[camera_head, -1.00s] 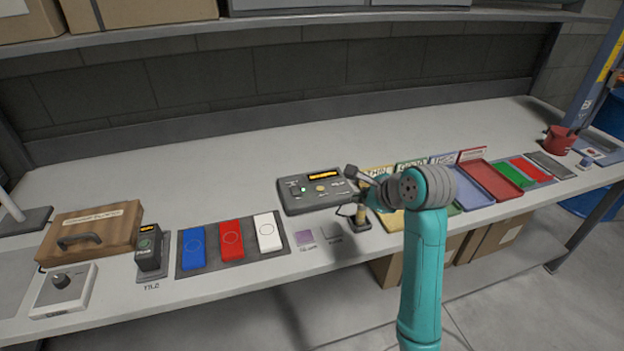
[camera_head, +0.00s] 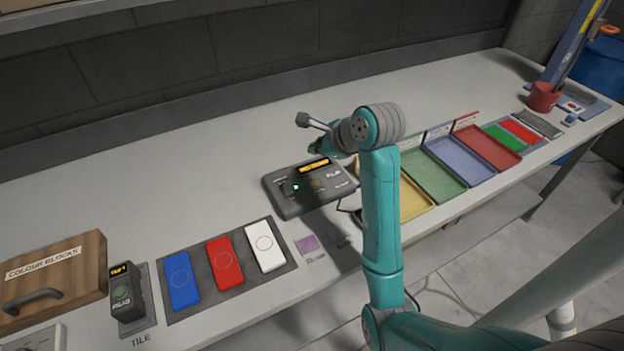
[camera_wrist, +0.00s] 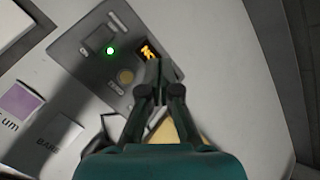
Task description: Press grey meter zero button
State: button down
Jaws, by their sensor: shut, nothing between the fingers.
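The grey meter (camera_head: 278,203) lies on the bench with a lit orange display (camera_head: 314,165), a glowing green light (camera_head: 296,187) and a dull yellow button (camera_head: 316,184). In the wrist view the yellow button (camera_wrist: 125,77) sits beside the word ZERO, left of my fingertips. My gripper (camera_wrist: 154,68) is shut and empty. Its tips appear over the edge of the display, partly covering it, to the right of the button. In the head view my gripper (camera_head: 314,148) is above the back of the meter. The gap between tips and meter is hard to judge.
A purple tile (camera_head: 307,244) lies in front of the meter. Blue, red and white blocks (camera_head: 265,246) lie to its left, with a dark handheld device (camera_head: 126,292) beyond. Coloured trays (camera_head: 436,177) stand to the right. The bench behind the meter is clear.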

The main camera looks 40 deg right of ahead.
aim_at(316, 184)
jog(key=shift+f, duration=0.1)
jog(key=shift+f, duration=4.3)
jog(key=shift+f, duration=0.2)
jog(key=shift+f, duration=0.2)
jog(key=shift+f, duration=0.4)
jog(key=shift+r, duration=0.8)
